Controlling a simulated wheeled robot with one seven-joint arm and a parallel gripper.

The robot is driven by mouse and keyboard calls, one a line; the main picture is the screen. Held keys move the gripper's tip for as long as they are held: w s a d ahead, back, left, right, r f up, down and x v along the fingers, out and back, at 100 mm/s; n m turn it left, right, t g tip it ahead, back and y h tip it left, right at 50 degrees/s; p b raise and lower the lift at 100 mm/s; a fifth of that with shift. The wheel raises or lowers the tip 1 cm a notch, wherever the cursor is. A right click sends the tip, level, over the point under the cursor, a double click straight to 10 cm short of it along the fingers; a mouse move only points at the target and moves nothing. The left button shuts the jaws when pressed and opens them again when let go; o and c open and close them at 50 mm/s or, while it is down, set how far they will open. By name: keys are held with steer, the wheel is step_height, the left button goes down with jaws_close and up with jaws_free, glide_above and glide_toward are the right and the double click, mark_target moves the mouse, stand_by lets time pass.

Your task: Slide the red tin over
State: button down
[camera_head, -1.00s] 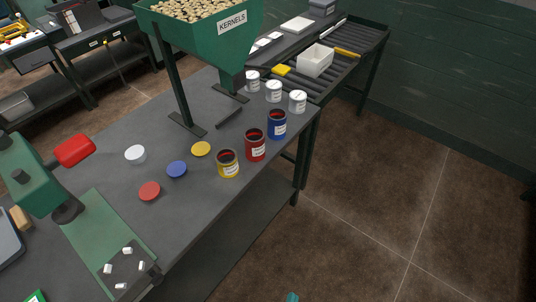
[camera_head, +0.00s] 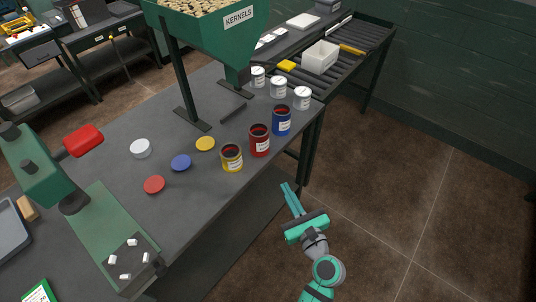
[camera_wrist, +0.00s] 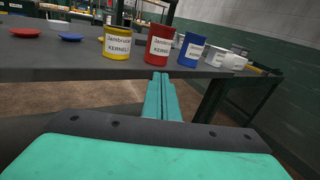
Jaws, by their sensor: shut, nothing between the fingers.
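The red tin (camera_head: 259,141) stands upright and open-topped near the table's right edge, between the yellow tin (camera_head: 232,158) and the blue tin (camera_head: 282,121). In the wrist view the red tin (camera_wrist: 160,45) is straight ahead of the fingertips, with a white label facing me. My gripper (camera_head: 289,188) is shut and empty, off the table's edge and apart from the tins. Its closed fingers (camera_wrist: 161,78) also show in the wrist view, pointing toward the table edge just below the red tin.
Red, blue and yellow lids (camera_head: 205,144) and a white lid lie on the dark table (camera_head: 130,190). White cans (camera_head: 302,98) stand behind the blue tin. The green kernel hopper (camera_head: 215,30) rises behind. A red-handled green press (camera_head: 50,165) is at left.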

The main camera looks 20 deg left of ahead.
steer(key=r, duration=0.2)
steer(key=y, duration=0.1)
glide_toward(264, 147)
steer(key=x, duration=0.6)
steer(key=shift+a, duration=0.2)
steer(key=shift+w, duration=0.15)
steer(key=shift+m, duration=0.3)
